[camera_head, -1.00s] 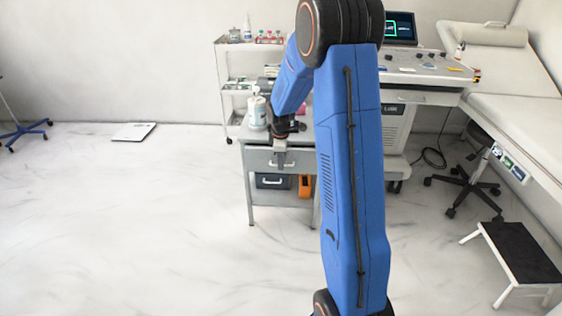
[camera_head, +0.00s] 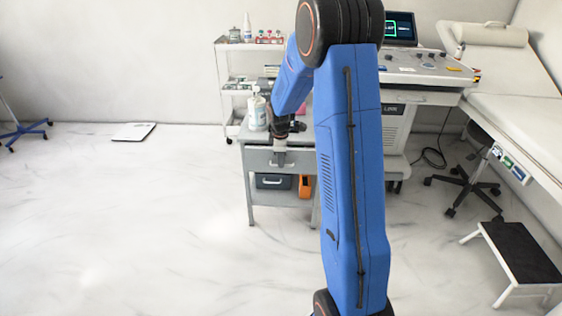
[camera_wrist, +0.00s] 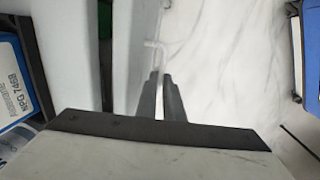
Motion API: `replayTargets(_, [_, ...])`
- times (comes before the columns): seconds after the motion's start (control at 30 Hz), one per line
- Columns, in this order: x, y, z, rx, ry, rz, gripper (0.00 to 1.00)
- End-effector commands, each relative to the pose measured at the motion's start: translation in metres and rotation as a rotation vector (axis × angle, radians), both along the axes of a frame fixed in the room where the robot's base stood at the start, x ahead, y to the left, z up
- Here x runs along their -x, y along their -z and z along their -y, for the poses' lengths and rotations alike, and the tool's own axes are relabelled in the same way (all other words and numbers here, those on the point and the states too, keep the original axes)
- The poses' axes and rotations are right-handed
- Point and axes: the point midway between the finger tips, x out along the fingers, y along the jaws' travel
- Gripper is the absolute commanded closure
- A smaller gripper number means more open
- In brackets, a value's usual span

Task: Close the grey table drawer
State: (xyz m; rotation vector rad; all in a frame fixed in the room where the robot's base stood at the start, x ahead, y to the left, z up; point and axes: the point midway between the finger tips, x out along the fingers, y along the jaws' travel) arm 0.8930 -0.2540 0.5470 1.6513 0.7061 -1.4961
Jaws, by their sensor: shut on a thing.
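The grey table (camera_head: 251,208) stands behind my arm in the head view, partly hidden by it. Its drawer front (camera_head: 256,160) faces me, with a pale handle (camera_head: 275,165). My gripper (camera_head: 280,161) points down at this handle. In the wrist view the two fingers (camera_wrist: 160,80) are close together at the pale handle (camera_wrist: 160,48), shut on it. The drawer front (camera_wrist: 135,50) runs along their left side. A dark gap with a bit of green (camera_wrist: 105,20) shows behind it, so the drawer seems somewhat open.
A pump bottle (camera_head: 257,113) stands on the table. A dark blue box (camera_head: 271,181) and an orange item (camera_head: 305,186) sit on its lower shelf. A white trolley, a device cart (camera_head: 425,72), a stool (camera_head: 466,182) and a step (camera_head: 520,250) stand around. The floor at left is mostly clear.

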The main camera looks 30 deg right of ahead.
Motion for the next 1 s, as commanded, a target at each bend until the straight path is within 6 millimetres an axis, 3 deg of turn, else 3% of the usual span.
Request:
replayTargets(0.67, [-0.001,0.000,0.001,0.001,0.000,0.001,1.00])
replayTargets(1.0, [-0.035,0.000,0.024,0.000,0.001,0.001,1.00])
